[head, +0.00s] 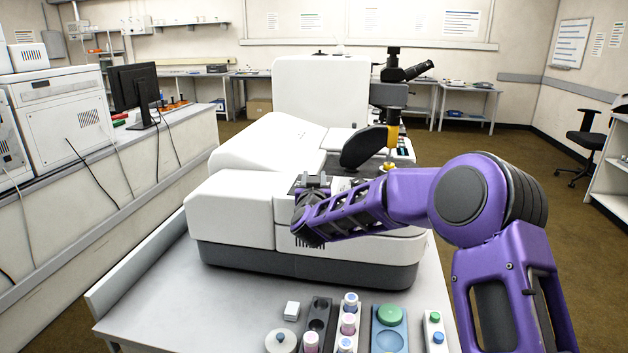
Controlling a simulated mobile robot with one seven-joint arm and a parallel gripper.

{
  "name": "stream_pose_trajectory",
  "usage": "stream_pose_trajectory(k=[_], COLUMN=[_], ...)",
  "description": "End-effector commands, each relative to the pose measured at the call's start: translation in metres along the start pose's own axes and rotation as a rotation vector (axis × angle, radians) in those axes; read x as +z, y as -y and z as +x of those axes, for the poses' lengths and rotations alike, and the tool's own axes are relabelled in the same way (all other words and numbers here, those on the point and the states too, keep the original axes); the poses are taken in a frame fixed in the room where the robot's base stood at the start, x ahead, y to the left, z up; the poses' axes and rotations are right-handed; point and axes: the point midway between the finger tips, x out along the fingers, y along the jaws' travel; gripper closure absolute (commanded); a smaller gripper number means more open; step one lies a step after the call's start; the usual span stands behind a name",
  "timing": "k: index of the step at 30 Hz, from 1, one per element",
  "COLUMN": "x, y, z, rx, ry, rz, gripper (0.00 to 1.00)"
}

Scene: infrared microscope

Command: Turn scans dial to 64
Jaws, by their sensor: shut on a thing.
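The infrared microscope (236,209) is a large white instrument with a dark grey base, standing on the bench in the middle of the head view. My purple arm reaches in from the right, and its wrist is over the front part of the instrument. My gripper (313,181) shows only as a small dark shape at the arm's far end, against the microscope's top. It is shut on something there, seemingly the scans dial. The dial, its scale and its reading are hidden behind my wrist, and the fingertips are not clear.
The microscope's eyepiece column (392,95) and black stage part (364,147) rise just behind my arm. On the near bench edge stand a green-lidded blue tray (389,335), several capped vials (349,322) and a small white block (291,311). The bench's left front is clear.

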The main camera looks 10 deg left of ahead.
Motion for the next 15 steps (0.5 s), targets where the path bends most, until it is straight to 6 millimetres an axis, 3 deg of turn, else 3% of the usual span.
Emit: stream_pose_trajectory(k=[15], x=[-0.0020], y=[0.0029], z=[-0.0001], rx=[0.445], ry=[0.002], rz=[-0.001], gripper=[1.00])
